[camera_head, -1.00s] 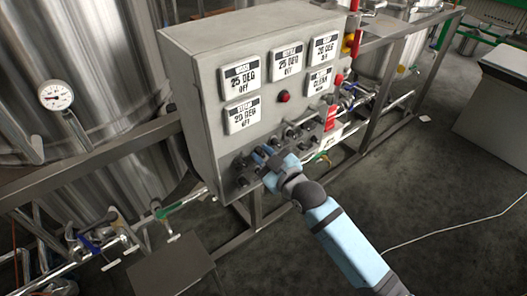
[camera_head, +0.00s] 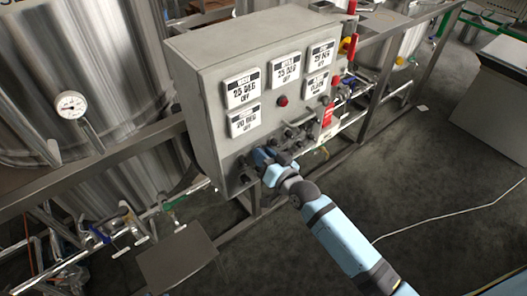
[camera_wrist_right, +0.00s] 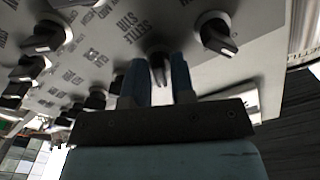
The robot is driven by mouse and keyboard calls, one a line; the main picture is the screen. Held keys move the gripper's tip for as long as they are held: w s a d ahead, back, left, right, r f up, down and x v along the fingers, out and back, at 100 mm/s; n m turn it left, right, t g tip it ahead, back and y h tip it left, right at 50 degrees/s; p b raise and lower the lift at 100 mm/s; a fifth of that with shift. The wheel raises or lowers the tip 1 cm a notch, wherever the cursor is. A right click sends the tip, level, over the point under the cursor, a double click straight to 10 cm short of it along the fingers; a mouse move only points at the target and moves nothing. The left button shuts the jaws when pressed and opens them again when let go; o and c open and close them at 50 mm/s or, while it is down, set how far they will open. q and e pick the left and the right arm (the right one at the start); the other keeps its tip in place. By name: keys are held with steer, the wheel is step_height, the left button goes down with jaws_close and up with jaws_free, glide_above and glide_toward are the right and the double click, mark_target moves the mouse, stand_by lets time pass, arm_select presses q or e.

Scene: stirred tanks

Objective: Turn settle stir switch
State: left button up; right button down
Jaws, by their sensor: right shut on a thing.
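The grey control box (camera_head: 208,105) carries rows of black rotary switches along its lower front. My right gripper (camera_head: 262,156) is at the lower left part of those switches and hides some of them. In the right wrist view, my right gripper (camera_wrist_right: 157,75) has its two blue fingers on either side of one black switch (camera_wrist_right: 158,66), and is shut on it. A label that seems to read settle stir, upside down, is printed up and left of this switch. Its pointer is partly hidden between the fingers. My left gripper is not in view.
Other black knobs (camera_wrist_right: 216,36) lie close beside the fingers. White display plates (camera_head: 242,88) and a red button (camera_head: 282,101) sit higher on the box. Steel tanks (camera_head: 85,60) and pipes stand behind and left.

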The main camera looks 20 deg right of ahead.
steer(key=shift+m, duration=0.4)
stand_by(0.3)
steer(key=c, duration=1.2)
jaws_free()
steer(key=b+v, duration=0.1)
steer(key=v, duration=1.2)
steer(key=shift+s, duration=0.35)
steer(key=shift+d+r, duration=0.1)
